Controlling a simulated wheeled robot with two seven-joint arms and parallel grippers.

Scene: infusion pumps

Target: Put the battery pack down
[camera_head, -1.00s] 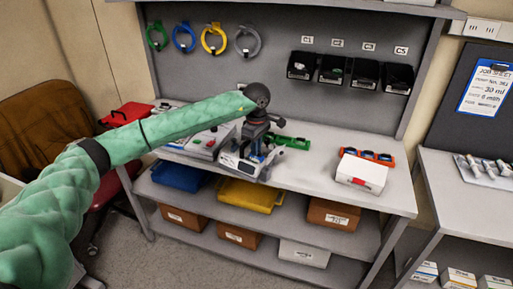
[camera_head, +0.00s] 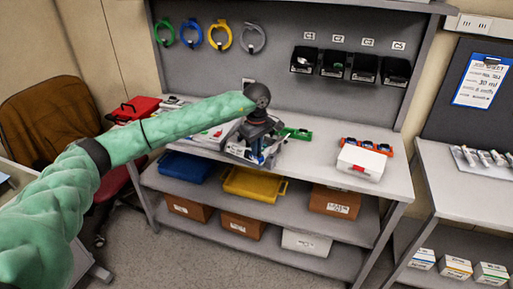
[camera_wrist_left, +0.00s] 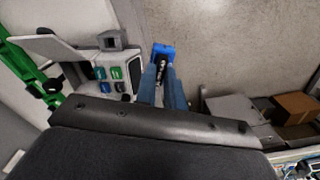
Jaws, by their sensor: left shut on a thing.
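My left gripper (camera_head: 261,153) is at the front of the bench, beside a grey-white infusion pump (camera_head: 240,151) that it partly hides. In the left wrist view the fingers (camera_wrist_left: 163,72) are shut on a small blue block with a dark middle, which I take for the battery pack (camera_wrist_left: 163,49). The block is held in the air with pale floor behind it, just off the pump's side. The pump (camera_wrist_left: 113,76) shows coloured keys there and a raised flap on its left. My right gripper is in neither view.
A green rack (camera_head: 296,134) lies behind the gripper. A white box (camera_head: 361,162) and an orange rack (camera_head: 367,146) stand to the right, with bare bench (camera_head: 315,157) between. Blue (camera_head: 185,167) and yellow (camera_head: 254,184) bins sit on the shelf below.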

